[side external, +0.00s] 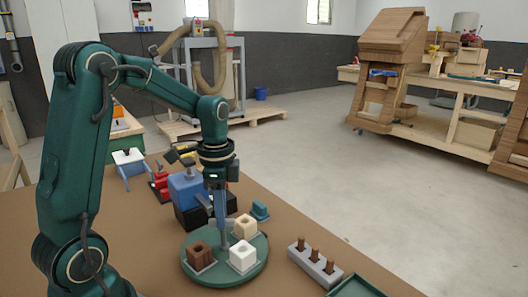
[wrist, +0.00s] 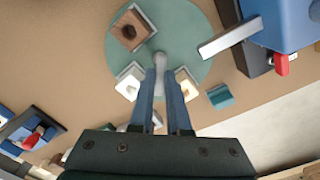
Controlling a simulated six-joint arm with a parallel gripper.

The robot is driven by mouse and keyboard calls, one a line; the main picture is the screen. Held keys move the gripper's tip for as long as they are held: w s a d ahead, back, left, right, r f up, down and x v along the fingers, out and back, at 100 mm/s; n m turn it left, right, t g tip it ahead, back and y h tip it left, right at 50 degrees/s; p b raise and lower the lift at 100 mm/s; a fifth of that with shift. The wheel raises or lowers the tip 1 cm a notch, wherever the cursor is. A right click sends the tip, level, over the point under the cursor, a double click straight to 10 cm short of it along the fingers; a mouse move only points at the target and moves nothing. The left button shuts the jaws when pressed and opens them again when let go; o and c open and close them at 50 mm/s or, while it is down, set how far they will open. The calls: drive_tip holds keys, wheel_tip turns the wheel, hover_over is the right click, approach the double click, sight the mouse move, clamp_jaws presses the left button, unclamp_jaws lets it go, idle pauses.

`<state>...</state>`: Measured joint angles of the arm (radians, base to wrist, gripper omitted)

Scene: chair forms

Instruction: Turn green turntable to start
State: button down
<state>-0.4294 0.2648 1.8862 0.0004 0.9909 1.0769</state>
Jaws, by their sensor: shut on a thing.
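The green turntable (side external: 222,279) is a round disc lying on the brown table. The fingers partly hide the knob.
A blue vise-like device (side external: 187,188) on a black base stands close behind the turntable; its metal bar (wrist: 228,38) reaches toward the disc. A teal block (side external: 260,211) sits beside it. A grey block with brown pegs (side external: 315,263) and a green tray (side external: 356,287) lie to the right.

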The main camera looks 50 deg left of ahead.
drive_tip(key=shift+r+m, duration=0.1)
drive_tip(key=shift+m, duration=0.7)
drive_tip(key=c, duration=0.9)
unclamp_jaws()
drive_tip(key=shift+r, duration=2.55)
